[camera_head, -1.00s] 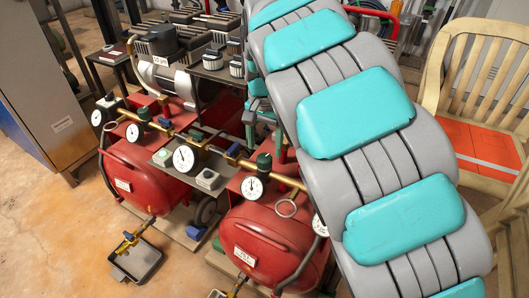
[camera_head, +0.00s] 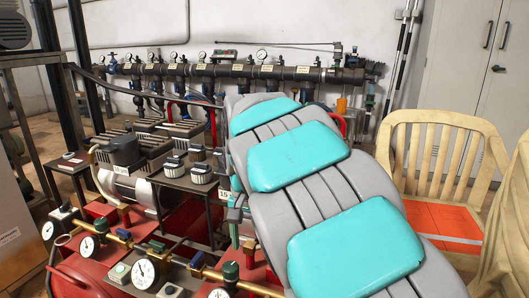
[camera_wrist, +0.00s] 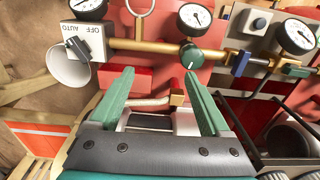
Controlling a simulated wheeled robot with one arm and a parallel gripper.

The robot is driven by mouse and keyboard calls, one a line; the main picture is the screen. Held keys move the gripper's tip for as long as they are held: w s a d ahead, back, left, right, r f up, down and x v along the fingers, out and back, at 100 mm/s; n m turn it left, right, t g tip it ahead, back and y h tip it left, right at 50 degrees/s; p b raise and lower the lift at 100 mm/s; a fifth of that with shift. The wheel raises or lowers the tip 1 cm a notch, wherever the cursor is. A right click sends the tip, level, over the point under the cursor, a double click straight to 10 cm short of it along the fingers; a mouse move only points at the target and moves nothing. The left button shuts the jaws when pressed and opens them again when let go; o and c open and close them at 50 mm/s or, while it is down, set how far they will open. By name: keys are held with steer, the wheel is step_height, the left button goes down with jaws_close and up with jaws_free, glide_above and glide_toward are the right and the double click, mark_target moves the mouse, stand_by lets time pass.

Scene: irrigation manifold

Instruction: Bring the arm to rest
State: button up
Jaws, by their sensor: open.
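My gripper (camera_wrist: 155,77) shows in the wrist view with its two green fingers spread apart and nothing between them. It is in front of the red compressor equipment, with a brass pipe and gauges beyond the fingertips. In the head view, my grey and teal arm crosses from the lower right up to the middle. Green finger parts show beside the arm there, but most of the gripper is hidden behind it.
Red compressors with gauges (camera_head: 146,270) stand at lower left. A dark pipe manifold (camera_head: 240,71) runs along the back wall. A cream chair (camera_head: 440,130) with an orange seat stands at right. A white funnel-shaped part (camera_wrist: 68,68) is close to the gripper's left.

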steer(key=s+d, duration=1.2)
steer(key=d, duration=0.2)
steer(key=s+d+f+n+g, duration=0.1)
steer(key=s+d+f, duration=0.1)
steer(key=s, duration=0.7)
steer(key=s+d+f+n, duration=0.2)
steer(key=s+f, duration=0.3)
steer(key=s, duration=0.4)
steer(key=shift+s+d+f+n+g, duration=0.2)
steer(key=shift+d+n+g, duration=0.15)
steer(key=shift+d, duration=0.35)
steer(key=shift+f, duration=0.1)
